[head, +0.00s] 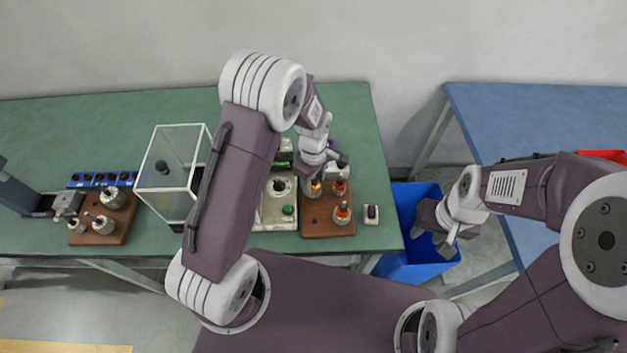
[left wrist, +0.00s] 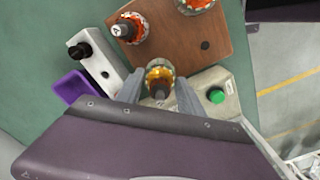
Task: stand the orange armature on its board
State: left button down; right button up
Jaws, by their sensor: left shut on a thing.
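My left gripper (head: 314,188) is shut on the orange armature, which shows amber-yellow with a dark shaft end between the fingers in the left wrist view (left wrist: 160,76). It is at the back left part of the brown board (head: 313,228). In the left wrist view the armature overlaps the board's edge; I cannot tell its height or whether it touches. Two redder armatures stand on the board, one at the front (head: 342,214) and one behind (head: 339,187). A bare dark hole (left wrist: 205,45) shows in the board. My right gripper (head: 436,238) is open and empty, over the blue bin.
A machine with a green button (head: 289,210) stands left of the board, beside a clear case (head: 167,172). Another brown board (head: 88,237) holds silver armatures. A small switch box (head: 371,214) stands right. The blue bin (head: 407,262) is between the tables.

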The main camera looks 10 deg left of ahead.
pick_arm(q)
jog(key=c, duration=0.7)
grip_release()
jog(key=shift+o, duration=0.2)
jog(key=shift+r, duration=0.1)
notch_tip(320, 180, up, 4)
jog(key=p, duration=0.4)
jog(key=shift+r, duration=0.25)
jog(key=shift+f, duration=0.1)
notch_tip(320, 180, up, 9)
jog(key=shift+r+b, duration=0.1)
jog(key=shift+b, duration=0.2)
